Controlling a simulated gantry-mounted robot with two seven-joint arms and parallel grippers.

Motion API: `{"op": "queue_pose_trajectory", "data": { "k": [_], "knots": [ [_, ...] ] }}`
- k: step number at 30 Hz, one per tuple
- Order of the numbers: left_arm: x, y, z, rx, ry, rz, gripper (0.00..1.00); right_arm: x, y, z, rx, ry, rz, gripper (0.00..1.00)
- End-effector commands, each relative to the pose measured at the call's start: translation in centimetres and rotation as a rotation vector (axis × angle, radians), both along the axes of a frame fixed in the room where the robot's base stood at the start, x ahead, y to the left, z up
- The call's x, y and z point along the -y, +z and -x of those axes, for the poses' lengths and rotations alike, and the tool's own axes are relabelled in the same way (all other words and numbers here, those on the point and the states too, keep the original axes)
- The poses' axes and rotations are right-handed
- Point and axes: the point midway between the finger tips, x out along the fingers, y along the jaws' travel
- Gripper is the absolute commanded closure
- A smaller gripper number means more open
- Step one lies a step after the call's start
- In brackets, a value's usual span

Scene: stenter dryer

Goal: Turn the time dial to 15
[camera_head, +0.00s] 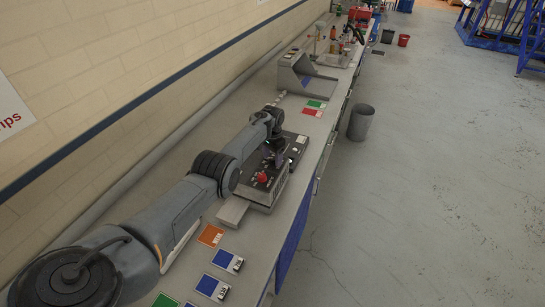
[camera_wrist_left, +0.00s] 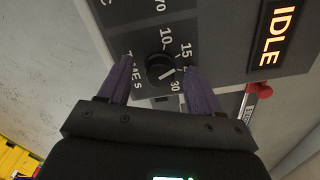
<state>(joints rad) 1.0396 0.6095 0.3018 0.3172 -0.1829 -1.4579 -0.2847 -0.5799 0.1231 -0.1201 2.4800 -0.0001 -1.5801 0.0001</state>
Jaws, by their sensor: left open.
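The time dial (camera_wrist_left: 160,70) is a small round black knob with a white pointer line on a dark panel (camera_wrist_left: 213,35). Labels 10, 15 and 30 and the word TIME stand around it. The pointer appears to lean toward the 30 side; its exact reading is hard to tell. My left gripper (camera_wrist_left: 158,66) is open, its two purple fingers on either side of the dial; contact cannot be told. In the head view my left gripper (camera_head: 274,153) is over the dryer (camera_head: 262,192) and hides the dial. My right gripper is not in view.
An orange IDLE display (camera_wrist_left: 278,35) is lit on the panel. A red button (camera_wrist_left: 262,89) is close by. Coloured cards (camera_head: 211,236) lie on the bench in front of the dryer. Another grey machine (camera_head: 301,78) stands farther along. A wall runs along the left.

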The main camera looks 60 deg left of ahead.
Motion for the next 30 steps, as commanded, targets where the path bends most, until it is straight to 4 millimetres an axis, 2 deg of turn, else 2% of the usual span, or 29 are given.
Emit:
{"op": "queue_pose_trajectory", "data": {
  "k": [8, 17, 24, 30],
  "knots": [
    [0.0, 0.9, 0.0, 0.001, 0.001, 0.0, 0.36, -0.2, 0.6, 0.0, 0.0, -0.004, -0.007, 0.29],
    [0.0, 5.5, 0.0, 0.003, -0.001, -0.002, 0.36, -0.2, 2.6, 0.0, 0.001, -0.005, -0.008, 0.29],
    [0.0, 8.9, -0.1, 0.002, 0.0, 0.0, 0.36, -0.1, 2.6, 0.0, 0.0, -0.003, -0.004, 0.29],
    [0.0, 10.5, 0.0, 0.001, 0.0, 0.0, 0.36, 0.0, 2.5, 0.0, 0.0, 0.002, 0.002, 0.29]
  ]
}}
